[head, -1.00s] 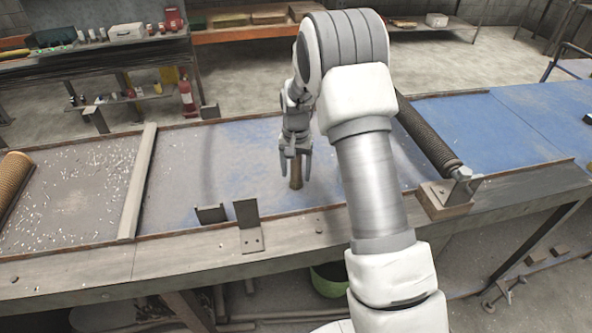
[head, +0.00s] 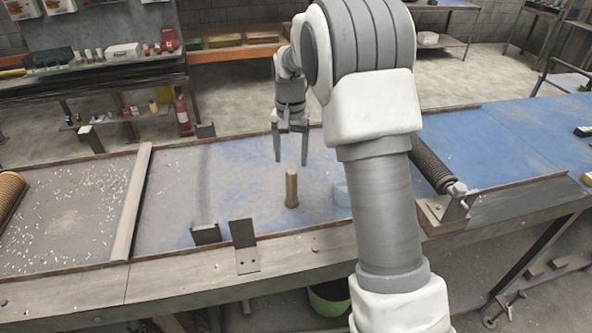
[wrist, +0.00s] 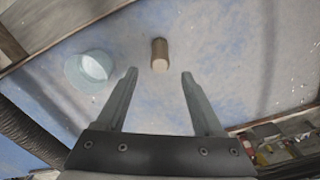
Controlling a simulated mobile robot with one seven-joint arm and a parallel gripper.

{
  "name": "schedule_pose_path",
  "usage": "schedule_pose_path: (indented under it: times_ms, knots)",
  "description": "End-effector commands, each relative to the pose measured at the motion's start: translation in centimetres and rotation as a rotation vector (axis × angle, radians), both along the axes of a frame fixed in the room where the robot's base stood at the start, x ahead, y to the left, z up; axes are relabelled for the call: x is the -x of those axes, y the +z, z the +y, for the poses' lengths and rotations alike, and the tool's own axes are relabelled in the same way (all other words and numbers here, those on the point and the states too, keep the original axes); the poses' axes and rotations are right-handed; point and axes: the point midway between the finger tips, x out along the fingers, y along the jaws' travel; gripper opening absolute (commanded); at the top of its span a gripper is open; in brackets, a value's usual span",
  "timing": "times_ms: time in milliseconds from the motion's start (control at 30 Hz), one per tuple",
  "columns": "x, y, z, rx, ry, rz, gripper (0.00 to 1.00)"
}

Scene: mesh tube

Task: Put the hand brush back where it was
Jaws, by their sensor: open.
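My gripper (head: 291,160) is open and empty above the blue work surface (head: 240,160). Just in front of and below it, a short brown cylinder (head: 291,188) stands upright on the surface, apart from the fingers. In the wrist view the cylinder (wrist: 160,54) shows beyond and between the two open fingertips (wrist: 158,75). A pale blue round, hollow thing (wrist: 88,70) lies left of it there; in the head view it (head: 341,192) is partly hidden by my arm. I cannot make out a hand brush for certain.
A grey crossbar (head: 132,200) separates the white-flecked left section. Metal brackets (head: 243,245) stand at the near edge. A ribbed roller (head: 432,165) lies right of my arm. Small dark and yellow things (head: 586,179) sit at the far right edge. The surface left of the cylinder is clear.

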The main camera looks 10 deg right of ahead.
Motion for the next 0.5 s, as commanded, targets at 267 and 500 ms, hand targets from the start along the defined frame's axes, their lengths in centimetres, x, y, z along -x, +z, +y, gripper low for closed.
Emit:
schedule_pose_path:
  times_ms: [267, 500]
  knots:
    - [3.7, 5.9, -0.1, -0.005, 0.061, -0.076, 0.69]
    - [10.2, 11.7, -0.1, -0.002, 0.159, -0.178, 0.69]
